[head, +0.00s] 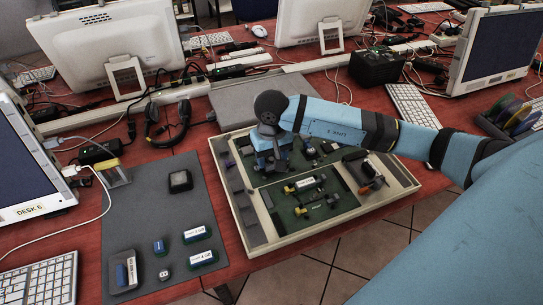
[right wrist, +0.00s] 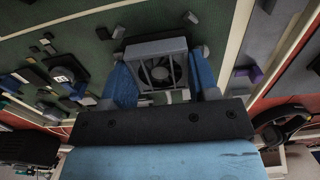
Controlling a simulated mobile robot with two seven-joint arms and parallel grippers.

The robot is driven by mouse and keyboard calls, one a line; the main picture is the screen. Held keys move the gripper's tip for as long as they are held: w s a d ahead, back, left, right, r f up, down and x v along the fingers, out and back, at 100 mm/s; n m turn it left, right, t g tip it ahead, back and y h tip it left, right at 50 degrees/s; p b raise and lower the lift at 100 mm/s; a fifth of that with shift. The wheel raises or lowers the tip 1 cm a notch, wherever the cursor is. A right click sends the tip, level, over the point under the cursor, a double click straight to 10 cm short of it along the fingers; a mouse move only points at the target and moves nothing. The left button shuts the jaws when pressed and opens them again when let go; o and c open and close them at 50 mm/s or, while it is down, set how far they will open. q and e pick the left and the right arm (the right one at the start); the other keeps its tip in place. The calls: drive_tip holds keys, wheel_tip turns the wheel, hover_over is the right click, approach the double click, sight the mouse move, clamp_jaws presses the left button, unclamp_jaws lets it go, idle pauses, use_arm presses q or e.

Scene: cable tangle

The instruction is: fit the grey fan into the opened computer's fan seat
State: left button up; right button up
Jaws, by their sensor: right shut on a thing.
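The opened computer (head: 238,218) is a wide shallow case with a pale rim and green boards, lying on the red desk. My right gripper (head: 272,164) is over its back left part, pointing down. In the right wrist view, its two blue fingers (right wrist: 160,82) are shut on the grey fan (right wrist: 158,48), a square frame with a dark round hub behind bars. Small grey blocks (right wrist: 192,18) stand on the green board around the fan. I cannot tell whether the fan touches the board. The gripper mostly hides the fan in the head view. My left gripper is not in view.
A grey mat (head: 150,225) left of the case holds a dark square part (head: 180,181) and several small blue and green parts. A headset (head: 167,122) lies behind the mat. Monitors, keyboards and tangled cables fill the back. A black box (head: 378,68) stands behind my right arm.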

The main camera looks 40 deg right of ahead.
drive_tip(key=shift+f, duration=0.15)
drive_tip(key=shift+f+b, duration=0.3)
drive_tip(key=shift+b, duration=0.3)
